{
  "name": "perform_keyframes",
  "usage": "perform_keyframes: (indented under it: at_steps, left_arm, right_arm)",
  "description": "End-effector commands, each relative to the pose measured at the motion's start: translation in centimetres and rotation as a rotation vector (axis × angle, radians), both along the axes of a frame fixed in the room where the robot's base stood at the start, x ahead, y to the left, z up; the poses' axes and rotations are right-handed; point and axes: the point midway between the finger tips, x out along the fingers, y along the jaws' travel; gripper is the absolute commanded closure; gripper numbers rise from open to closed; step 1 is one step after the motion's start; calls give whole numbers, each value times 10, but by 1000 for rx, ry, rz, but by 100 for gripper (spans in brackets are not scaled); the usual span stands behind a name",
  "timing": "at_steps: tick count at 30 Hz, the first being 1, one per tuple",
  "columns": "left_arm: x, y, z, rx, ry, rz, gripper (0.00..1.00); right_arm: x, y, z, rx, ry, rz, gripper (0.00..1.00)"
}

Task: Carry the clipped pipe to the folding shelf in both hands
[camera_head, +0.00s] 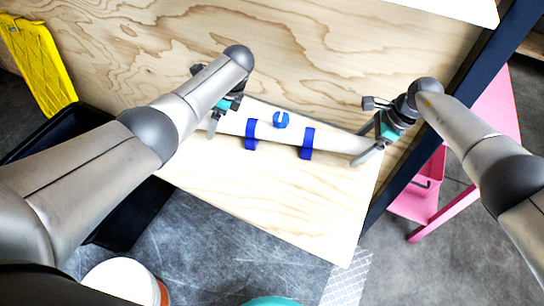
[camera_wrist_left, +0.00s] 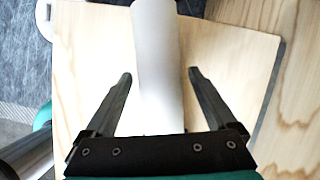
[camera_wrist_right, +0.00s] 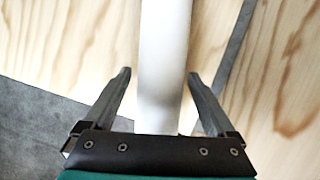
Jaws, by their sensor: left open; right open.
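The white pipe (camera_head: 332,142) lies across the light wooden folding shelf (camera_head: 270,195), near the plywood wall. Two blue clips (camera_head: 250,134) (camera_head: 307,143) sit around it, and a blue round part (camera_head: 281,119) shows just behind it. My left gripper (camera_head: 213,127) is at the pipe's left end, and my right gripper (camera_head: 368,148) is at its right end. In the left wrist view the open fingers stand on either side of the pipe (camera_wrist_left: 157,75), with gaps. In the right wrist view the open fingers also straddle the pipe (camera_wrist_right: 163,65), with gaps.
A plywood wall (camera_head: 320,50) rises behind the shelf. A dark post (camera_head: 440,130) stands at the right, with a pink stand (camera_head: 425,190) beyond it. A black bin (camera_head: 125,215), a yellow panel (camera_head: 38,60) and a white bucket (camera_head: 120,283) are at the left and front.

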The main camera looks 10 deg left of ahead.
Motion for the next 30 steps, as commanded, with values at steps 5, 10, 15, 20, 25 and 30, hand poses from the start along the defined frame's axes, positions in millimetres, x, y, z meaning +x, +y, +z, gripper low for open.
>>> perform_keyframes:
  at_steps: [5, 10, 15, 20, 25, 30]
  left_arm:
    - [1, -10, 23, -1, -5, -3, 9]
    - [1, -23, 56, -1, -6, -1, 9]
    - [1, -35, 85, -1, -4, -2, 9]
    - [0, -41, 99, -1, -1, 0, 9]
    - [0, -43, 103, -1, 0, 0, 9]
    - [0, -43, 103, 0, 0, 0, 9]
  right_arm:
    - [0, 0, 0, 0, 0, 0, 9]
    - [0, 0, 0, 0, 0, 0, 9]
    - [0, 0, 0, 0, 0, 0, 9]
    - [0, 0, 0, 0, 0, 0, 9]
    - [1, 0, 5, 1, -2, 1, 9]
    - [1, 0, 20, 1, -4, 2, 9]
